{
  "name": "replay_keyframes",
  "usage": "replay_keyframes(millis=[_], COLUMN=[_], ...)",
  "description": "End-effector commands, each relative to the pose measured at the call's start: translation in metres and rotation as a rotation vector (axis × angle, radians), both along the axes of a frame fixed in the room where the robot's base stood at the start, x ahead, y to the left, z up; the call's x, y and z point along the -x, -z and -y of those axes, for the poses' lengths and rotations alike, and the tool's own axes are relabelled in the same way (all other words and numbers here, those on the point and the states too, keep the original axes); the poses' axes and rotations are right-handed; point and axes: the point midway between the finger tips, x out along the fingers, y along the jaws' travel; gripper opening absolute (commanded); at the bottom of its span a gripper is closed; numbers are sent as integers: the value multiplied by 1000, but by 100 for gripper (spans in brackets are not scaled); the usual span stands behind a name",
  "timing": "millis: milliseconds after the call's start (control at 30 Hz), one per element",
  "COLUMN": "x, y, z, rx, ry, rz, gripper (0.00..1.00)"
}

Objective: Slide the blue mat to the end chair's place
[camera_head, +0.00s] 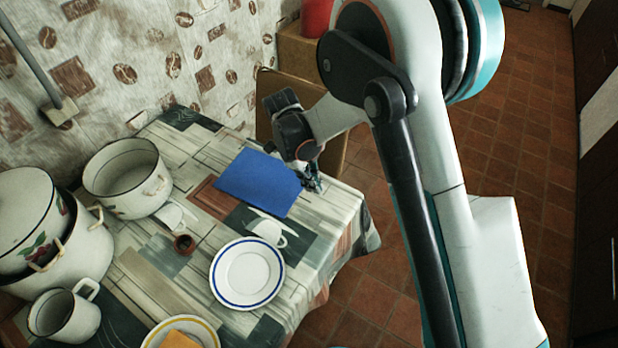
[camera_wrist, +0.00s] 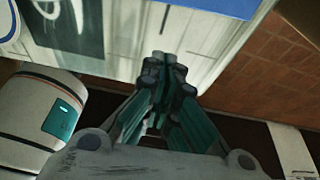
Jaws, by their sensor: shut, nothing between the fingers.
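The blue mat (camera_head: 258,183) lies flat on the patterned tablecloth, near the table's right edge. One edge of it shows at the top of the wrist view (camera_wrist: 215,7). My gripper (camera_head: 314,184) is at the mat's right side, low by the table edge, partly hidden by my arm. In the wrist view my gripper (camera_wrist: 166,62) is shut and empty, with pale cloth visible between its tips and the mat. I cannot tell whether the tips touch the cloth. A chair (camera_head: 335,152) with a brown seat stands at the table's far end, partly behind my arm.
A white enamel pot (camera_head: 125,180), stacked pots and a mug (camera_head: 65,314) fill the left. The tiled floor at right is clear.

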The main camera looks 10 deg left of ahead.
Motion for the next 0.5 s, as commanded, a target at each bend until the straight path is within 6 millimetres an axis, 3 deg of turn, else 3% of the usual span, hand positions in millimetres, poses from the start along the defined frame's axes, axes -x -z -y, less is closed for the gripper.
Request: replay_keyframes(millis=[267, 500], x=[7, -6], y=[56, 54], z=[18, -15], rx=[0, 0], ry=[0, -2], rz=[0, 0], gripper=[0, 0])
